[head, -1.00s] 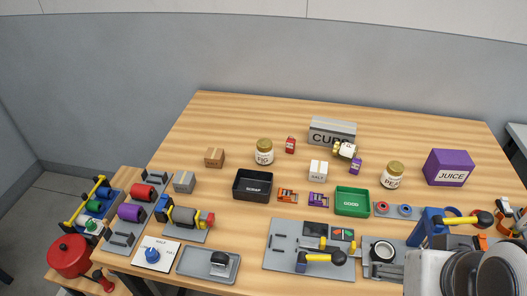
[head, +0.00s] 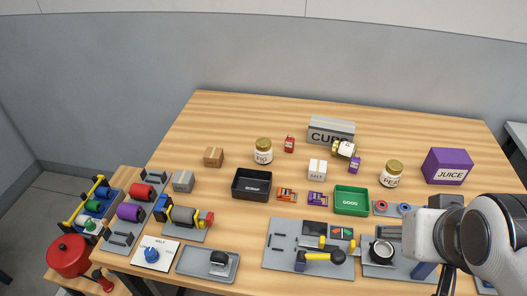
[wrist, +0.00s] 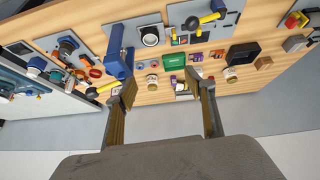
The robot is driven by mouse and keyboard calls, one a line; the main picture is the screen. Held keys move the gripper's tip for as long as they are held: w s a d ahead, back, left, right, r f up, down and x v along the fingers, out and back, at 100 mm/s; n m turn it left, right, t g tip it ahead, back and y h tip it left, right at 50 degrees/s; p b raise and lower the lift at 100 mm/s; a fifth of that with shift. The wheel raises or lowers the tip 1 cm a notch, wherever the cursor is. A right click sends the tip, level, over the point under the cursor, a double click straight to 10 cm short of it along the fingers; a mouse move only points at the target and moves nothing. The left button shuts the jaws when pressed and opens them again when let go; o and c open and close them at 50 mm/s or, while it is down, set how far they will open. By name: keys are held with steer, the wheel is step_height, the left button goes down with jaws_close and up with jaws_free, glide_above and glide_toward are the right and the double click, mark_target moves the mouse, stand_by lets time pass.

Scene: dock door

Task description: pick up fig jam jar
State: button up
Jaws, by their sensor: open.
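The fig jam jar (head: 263,151), a clear-sided jar with a tan lid and a white FIG label, stands upright on the table behind the black SCRAP bin. In the wrist view what looks like the same jar (wrist: 230,74) is small and far off, beyond the right finger. My gripper (wrist: 161,88) is open and empty, its two fingers spread wide. It is well away from the jar; in the head view my arm is at the lower right and the fingers cannot be made out.
A similar PEAR jar (head: 391,174) stands to the right. The black SCRAP bin (head: 252,197) and green GOOD bin (head: 351,213) stand in front. A cardboard box (head: 213,157), red packet (head: 289,145) and white SALT box (head: 317,169) flank the fig jar. The table behind it is clear.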

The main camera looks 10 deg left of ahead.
mark_target(263, 151)
steer(key=w+a+f+n+t+y, duration=0.15)
steer(key=w+a, duration=0.25)
steer(key=w, duration=1)
steer(key=w+a+n+t+y, duration=0.1)
steer(key=w+a+n+t, duration=0.15)
steer(key=w, duration=1.25)
steer(key=w+a+f+n+y, duration=0.2)
steer(key=w+a+f+y, duration=0.2)
steer(key=a+f, duration=0.3)
steer(key=w+a+f+n+y, duration=0.2)
steer(key=w+a+f+y, duration=0.2)
steer(key=a+f, duration=0.4)
steer(key=a, duration=0.4)
steer(key=shift+a+f+n, duration=0.15)
steer(key=shift+a+n, duration=0.2)
steer(key=shift+n, duration=0.05)
steer(key=shift+w+a, duration=0.1)
steer(key=shift+w, duration=0.05)
steer(key=shift+x, duration=1.2)
steer(key=shift+a+f, duration=0.1)
steer(key=shift+f, duration=0.05)
